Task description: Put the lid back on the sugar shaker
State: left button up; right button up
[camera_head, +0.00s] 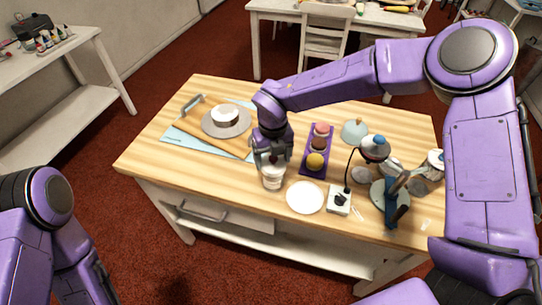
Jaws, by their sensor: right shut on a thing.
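The sugar shaker (273,182), a small pale, clear-sided jar, stands upright near the front edge of the wooden table. My right gripper (271,161) points down directly over it and is shut on the lid, which is mostly hidden between the fingers. The lid is at or just above the jar's mouth; I cannot tell whether they touch. My left arm shows at the lower left, away from the table, and its gripper is out of view.
A white plate (304,197) lies right of the shaker. A purple tray (311,172) with round cakes stands behind it. A turntable (226,128) with a white cake is at the back left. A black lamp and a stand (390,211) crowd the right. The front left table is clear.

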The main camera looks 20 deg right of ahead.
jog(key=shift+f, duration=0.35)
dwell(1.0)
jog(key=o, duration=1)
jog(key=shift+c, duration=0.2)
jog(key=shift+r, duration=0.2)
jog(key=shift+s+r+p, duration=0.1)
jog(key=shift+r+p, duration=2.75)
jog(key=shift+r, duration=0.5)
